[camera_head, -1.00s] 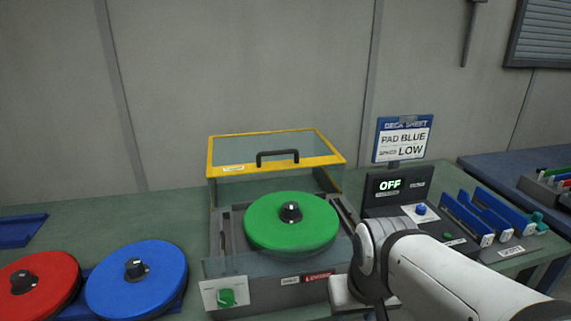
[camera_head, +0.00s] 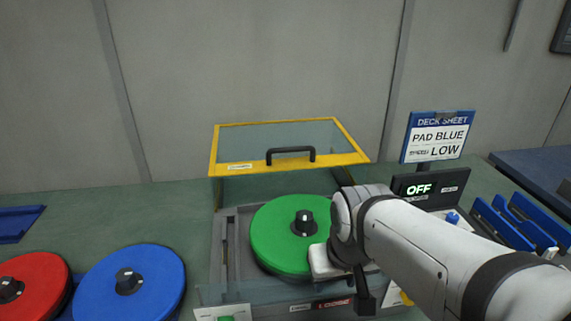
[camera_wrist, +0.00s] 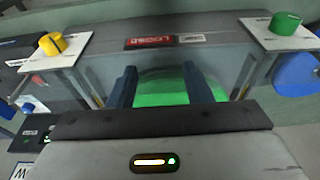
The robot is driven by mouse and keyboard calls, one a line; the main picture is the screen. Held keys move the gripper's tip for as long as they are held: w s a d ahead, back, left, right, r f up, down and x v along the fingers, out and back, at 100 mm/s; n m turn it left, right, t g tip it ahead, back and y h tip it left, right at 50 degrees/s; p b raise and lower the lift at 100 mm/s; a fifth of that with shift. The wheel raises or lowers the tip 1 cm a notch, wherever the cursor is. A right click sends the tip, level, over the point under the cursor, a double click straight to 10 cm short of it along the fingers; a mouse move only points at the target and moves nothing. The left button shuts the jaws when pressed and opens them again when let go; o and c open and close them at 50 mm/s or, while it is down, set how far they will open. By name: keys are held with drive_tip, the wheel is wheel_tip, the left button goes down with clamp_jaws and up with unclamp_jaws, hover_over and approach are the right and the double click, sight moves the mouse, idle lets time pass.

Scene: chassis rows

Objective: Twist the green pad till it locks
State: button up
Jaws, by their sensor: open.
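The green pad (camera_head: 280,228) lies flat on the grey deck machine (camera_head: 232,228), with a black knob (camera_head: 304,222) at its centre. In the head view my arm covers the pad's right edge. My gripper (camera_wrist: 160,82) is open in the wrist view, its two dark fingers apart and nothing held. Part of the green pad (camera_wrist: 164,90) shows between and beyond the fingers; the pad's knob is not visible there. A red label on the machine front (camera_wrist: 150,41) seems to read LOOSE, upside down in the wrist view.
A yellow-framed clear lid (camera_head: 230,172) with a black handle stands raised behind the pad. Blue (camera_head: 150,270) and red (camera_head: 38,270) pads lie left. Yellow (camera_wrist: 52,44) and green (camera_wrist: 286,22) knobs flank the front.

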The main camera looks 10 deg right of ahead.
drive_tip(key=o, duration=0.4)
drive_tip(key=r+p, duration=0.1)
drive_tip(key=r, duration=0.1)
drive_tip(key=w+r+p, duration=0.1)
drive_tip(key=p, duration=0.1)
drive_tip(key=w+a+r+p, duration=0.1)
drive_tip(key=r+p, duration=0.1)
drive_tip(key=shift+a+r, duration=0.1)
drive_tip(key=shift+r, duration=0.25)
drive_tip(key=shift+c, duration=0.2)
drive_tip(key=shift+w+r+g+p, duration=0.2)
drive_tip(key=shift+w+r+p, duration=0.1)
drive_tip(key=shift+w, duration=0.2)
drive_tip(key=shift+w+r+g+p, duration=0.2)
drive_tip(key=shift+w+r+p, duration=0.1)
drive_tip(key=shift+w, duration=0.2)
drive_tip(key=m+g, duration=0.2)
hover_over(305, 215)
drive_tip(key=f, duration=0.2)
drive_tip(key=shift+s+f+b, duration=0.3)
drive_tip(key=shift+s, duration=0.05)
drive_tip(key=shift+w+f, duration=0.35)
drive_tip(key=shift+f, duration=0.05)
drive_tip(key=shift+f+p, duration=0.45)
drive_tip(key=shift+f, duration=3.15)
drive_tip(key=shift+c, duration=0.4)
clamp_jaws()
drive_tip(key=c, duration=0.5)
unclamp_jaws()
clamp_jaws()
